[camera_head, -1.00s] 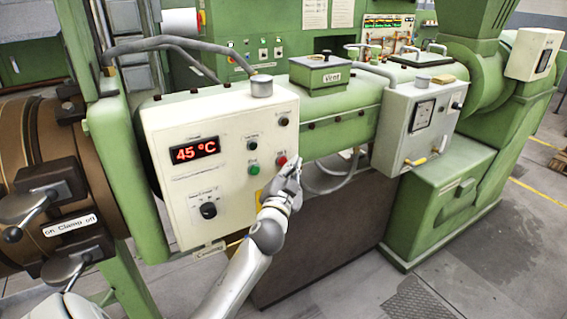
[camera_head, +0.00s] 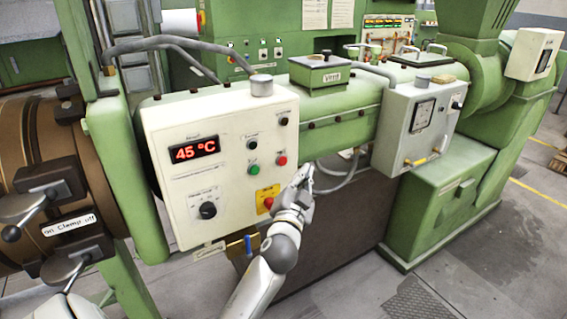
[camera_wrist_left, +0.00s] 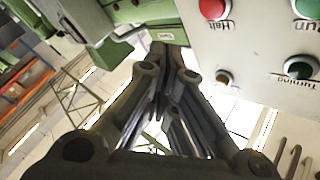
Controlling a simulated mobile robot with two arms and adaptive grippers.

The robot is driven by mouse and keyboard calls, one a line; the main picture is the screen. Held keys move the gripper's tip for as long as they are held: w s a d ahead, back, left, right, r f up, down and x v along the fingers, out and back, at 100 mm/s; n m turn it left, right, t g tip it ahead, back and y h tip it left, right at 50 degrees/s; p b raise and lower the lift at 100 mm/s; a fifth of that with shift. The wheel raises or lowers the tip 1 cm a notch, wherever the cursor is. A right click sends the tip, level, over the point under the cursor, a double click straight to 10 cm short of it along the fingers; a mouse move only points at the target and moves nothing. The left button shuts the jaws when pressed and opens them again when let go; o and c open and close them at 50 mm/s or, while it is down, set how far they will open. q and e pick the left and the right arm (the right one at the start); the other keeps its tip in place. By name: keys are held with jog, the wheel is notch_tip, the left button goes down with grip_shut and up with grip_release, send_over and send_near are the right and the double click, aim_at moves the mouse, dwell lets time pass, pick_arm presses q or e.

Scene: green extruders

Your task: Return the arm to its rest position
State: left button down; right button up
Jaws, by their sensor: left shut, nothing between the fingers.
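My left arm comes up from the bottom middle in the head view. Its left gripper (camera_head: 303,172) is shut and empty, just right of the cream control box (camera_head: 225,145) and below the green extruder barrel (camera_head: 340,125). It looks apart from the box's buttons. In the left wrist view the closed fingers (camera_wrist_left: 168,58) point up the picture, with the panel at upper right. The red button (camera_head: 282,160) shows uncovered, and it also shows in the wrist view (camera_wrist_left: 213,8). My right gripper is not in view.
The box carries a red 45 °C display (camera_head: 195,149), a green button (camera_head: 253,170) and a yellow-backed switch (camera_head: 268,202). A grey meter box (camera_head: 420,120) and hose (camera_head: 338,182) are to the right. Brown clamps (camera_head: 50,190) stand at left. Floor at lower right is open.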

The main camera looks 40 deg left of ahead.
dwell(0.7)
pick_arm(q)
jog(key=s+d+f+m+g+h+b, duration=0.1)
jog(key=s+d+f+g+h, duration=0.15)
jog(key=f, duration=1.45)
jog(key=s+d+f+g+h+b, duration=0.1)
jog(key=d+f+g+h+b, duration=0.15)
jog(key=f, duration=1.55)
jog(key=s+d+f+g+h+b, duration=0.1)
jog(key=s+d+f+g, duration=0.15)
jog(key=s+f, duration=0.6)
jog(key=s+d+f+g, duration=0.25)
jog(key=s+f, duration=0.25)
jog(key=f, duration=0.7)
jog(key=s+f+g+b, duration=0.1)
jog(key=s+f+g, duration=0.1)
jog(key=s+f, duration=0.4)
jog(key=s+d+f+n+g+h, duration=0.1)
jog(key=s+f, duration=0.5)
jog(key=s, duration=1.1)
jog(key=s+d+f+g+b, duration=0.1)
jog(key=s+f+g, duration=0.3)
jog(key=s+f, duration=0.3)
jog(key=s, duration=0.4)
jog(key=shift+s+n+b, duration=0.3)
jog(key=shift+s, duration=0.05)
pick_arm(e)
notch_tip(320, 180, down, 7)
